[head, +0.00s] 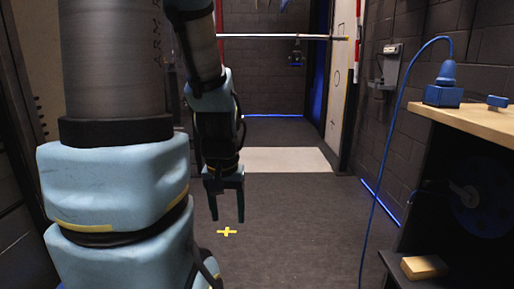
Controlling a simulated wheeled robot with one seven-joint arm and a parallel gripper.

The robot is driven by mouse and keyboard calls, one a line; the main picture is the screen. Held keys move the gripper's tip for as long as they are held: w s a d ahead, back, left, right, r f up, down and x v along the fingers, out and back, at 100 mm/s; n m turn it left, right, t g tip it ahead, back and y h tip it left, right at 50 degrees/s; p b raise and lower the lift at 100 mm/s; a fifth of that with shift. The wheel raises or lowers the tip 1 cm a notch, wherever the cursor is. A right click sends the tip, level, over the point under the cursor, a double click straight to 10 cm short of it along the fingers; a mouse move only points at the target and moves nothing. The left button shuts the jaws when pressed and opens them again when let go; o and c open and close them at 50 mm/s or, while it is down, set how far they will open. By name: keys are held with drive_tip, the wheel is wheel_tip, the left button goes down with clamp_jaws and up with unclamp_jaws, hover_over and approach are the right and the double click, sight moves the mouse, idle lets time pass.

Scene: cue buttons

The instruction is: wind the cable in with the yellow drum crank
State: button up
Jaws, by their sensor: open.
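My gripper (227,219) points down in the middle of the head view, its two fingers apart and empty. A blue cable (378,165) arches from a blue plug (444,74) on the bench and hangs down toward the floor at the right. A dark blue drum (487,196) with a grey hub sits in shadow under the bench top, a thin blue line running to it. My gripper is well to the left of the drum. I cannot make out a yellow crank on it. A yellow block (425,266) lies on a low ledge below.
The wooden bench top (482,120) also bears a small blue piece (497,101). A small yellow cross (227,232) shows below my fingertips. The grey floor (300,225) between my gripper and the bench is clear.

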wheel_tip(320, 180, up, 18)
drive_tip(key=p, duration=1.5)
drive_tip(key=shift+f, duration=0.15)
drive_tip(key=shift+f, duration=0.1)
